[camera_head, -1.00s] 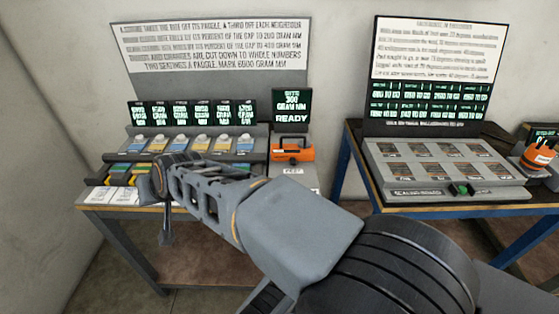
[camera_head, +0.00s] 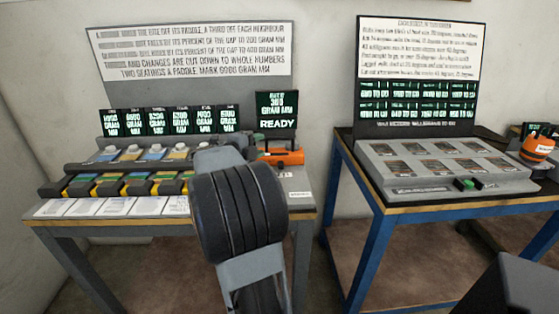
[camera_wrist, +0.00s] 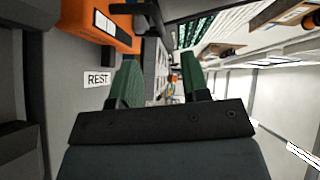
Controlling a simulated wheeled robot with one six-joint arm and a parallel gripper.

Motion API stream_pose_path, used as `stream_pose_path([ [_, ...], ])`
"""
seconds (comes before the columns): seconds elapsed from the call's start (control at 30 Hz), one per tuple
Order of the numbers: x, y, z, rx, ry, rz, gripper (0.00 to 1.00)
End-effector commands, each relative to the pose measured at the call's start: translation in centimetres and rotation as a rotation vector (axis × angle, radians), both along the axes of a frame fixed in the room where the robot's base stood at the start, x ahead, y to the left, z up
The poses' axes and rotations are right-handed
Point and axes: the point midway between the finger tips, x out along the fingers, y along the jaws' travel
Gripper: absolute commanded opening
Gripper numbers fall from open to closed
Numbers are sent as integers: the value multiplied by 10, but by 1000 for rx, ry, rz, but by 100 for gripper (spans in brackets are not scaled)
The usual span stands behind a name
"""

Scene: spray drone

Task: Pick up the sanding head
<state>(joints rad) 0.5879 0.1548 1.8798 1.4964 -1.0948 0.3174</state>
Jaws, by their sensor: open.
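An orange tool with dark parts, which I take to be the sanding head (camera_head: 285,158), sits at the right end of the left bench, below the READY screen. My arm partly covers it in the head view. In the wrist view its orange body (camera_wrist: 112,22) is at the upper left, beside a REST label. My gripper (camera_wrist: 161,72) shows two green fingers, apart, with no object held between them. The orange body lies to the left of the fingers in that view, not between them.
The left bench holds a row of yellow, green and blue paddles (camera_head: 110,186) with screens and a text board behind. The right bench has a grey panel (camera_head: 372,165). Another orange item (camera_head: 538,146) stands at the far right. A gap separates the benches.

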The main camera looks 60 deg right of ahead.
Motion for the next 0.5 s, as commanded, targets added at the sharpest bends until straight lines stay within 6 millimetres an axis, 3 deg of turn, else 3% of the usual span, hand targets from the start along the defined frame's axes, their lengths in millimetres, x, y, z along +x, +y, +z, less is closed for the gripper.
stream_pose_path([
  [0.2, -4, -36, -6, 0, 1, 1, 42],
  [0.5, -6, -54, -8, 0, 2, 4, 42],
])
